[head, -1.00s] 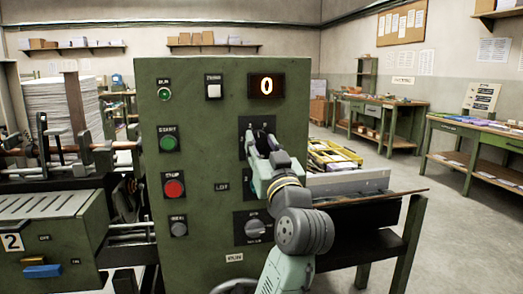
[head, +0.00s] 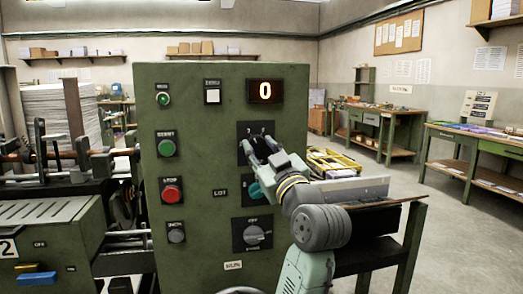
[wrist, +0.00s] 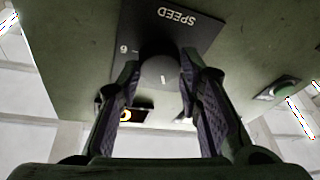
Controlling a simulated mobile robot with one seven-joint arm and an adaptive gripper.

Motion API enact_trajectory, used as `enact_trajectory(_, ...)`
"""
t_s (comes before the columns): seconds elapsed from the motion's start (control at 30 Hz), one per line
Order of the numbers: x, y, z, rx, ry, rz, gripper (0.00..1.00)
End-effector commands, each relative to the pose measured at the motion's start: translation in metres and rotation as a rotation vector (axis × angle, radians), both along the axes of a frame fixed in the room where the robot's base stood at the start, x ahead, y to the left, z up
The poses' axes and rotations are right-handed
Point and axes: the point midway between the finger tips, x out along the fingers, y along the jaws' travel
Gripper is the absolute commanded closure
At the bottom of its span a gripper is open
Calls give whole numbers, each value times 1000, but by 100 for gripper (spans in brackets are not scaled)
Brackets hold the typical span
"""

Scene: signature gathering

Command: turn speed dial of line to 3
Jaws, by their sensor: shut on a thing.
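The speed dial (wrist: 160,72) is a dark round knob on a black plate marked SPEED (wrist: 190,22), seen upside down in the wrist view. A small white mark shows on the knob and a 6 is printed beside it; the other numbers are hidden or unclear. My gripper (wrist: 163,75) has a finger on each side of the knob and is shut on it. In the head view my gripper (head: 261,141) is at the black plate (head: 243,129) on the green panel and covers the knob. The display (head: 265,91) reads 0.
Below on the panel (head: 205,220) is another dial (head: 254,235). At left are a green START button (head: 167,147), a red STOP button (head: 172,192) and a dark knob (head: 176,232). A white switch (head: 212,95) is above. A bench stands behind my arm.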

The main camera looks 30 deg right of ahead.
Motion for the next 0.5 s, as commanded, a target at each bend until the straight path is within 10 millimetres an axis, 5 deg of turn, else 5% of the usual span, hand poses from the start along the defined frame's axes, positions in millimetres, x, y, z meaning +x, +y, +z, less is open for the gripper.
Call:
enact_trajectory(0.13, 0, 0, 0, 1, 0, 1, 95)
enact_trajectory(0.17, 0, 0, 0, 1, 0, 1, 65)
enact_trajectory(0.5, 0, 0, 0, 2, 0, 1, 47)
